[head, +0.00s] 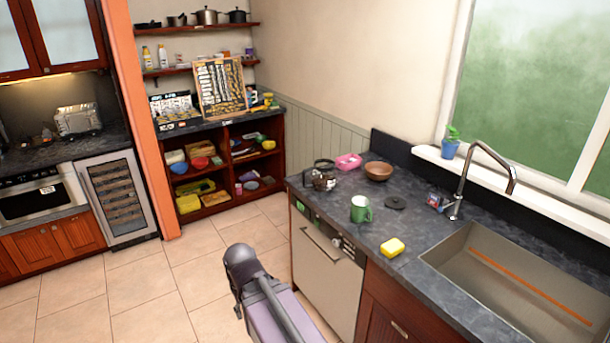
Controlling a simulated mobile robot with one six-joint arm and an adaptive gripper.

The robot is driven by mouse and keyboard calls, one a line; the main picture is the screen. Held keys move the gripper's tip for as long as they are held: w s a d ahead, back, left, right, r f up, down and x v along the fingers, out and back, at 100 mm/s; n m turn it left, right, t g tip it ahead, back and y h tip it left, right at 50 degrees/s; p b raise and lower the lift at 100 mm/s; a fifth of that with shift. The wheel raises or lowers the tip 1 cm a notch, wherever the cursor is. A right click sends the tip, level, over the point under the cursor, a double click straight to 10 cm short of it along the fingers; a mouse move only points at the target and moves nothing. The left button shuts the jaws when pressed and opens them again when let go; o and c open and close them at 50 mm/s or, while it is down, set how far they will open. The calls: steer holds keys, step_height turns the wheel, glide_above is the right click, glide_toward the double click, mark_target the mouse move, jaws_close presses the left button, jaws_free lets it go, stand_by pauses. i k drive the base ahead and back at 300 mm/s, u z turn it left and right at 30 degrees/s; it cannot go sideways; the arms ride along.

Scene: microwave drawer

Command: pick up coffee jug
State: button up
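What looks like the coffee jug (323,180), a dark glass vessel, stands near the far left end of the dark stone counter (390,222). It is small in the picture, so its handle is hard to make out. A dark round item (324,163) sits right behind it. My arm shows at the bottom middle, over the floor and to the left of the counter. I cannot make out my gripper's fingers in this view.
The sink (510,290) and tall faucet (480,165) are at right. Floor is open at left.

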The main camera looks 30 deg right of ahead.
mark_target(323, 174)
steer(key=u, duration=0.1)
steer(key=i, duration=0.75)
steer(key=z, duration=0.8)
steer(key=i, duration=0.6)
steer(key=z, duration=0.4)
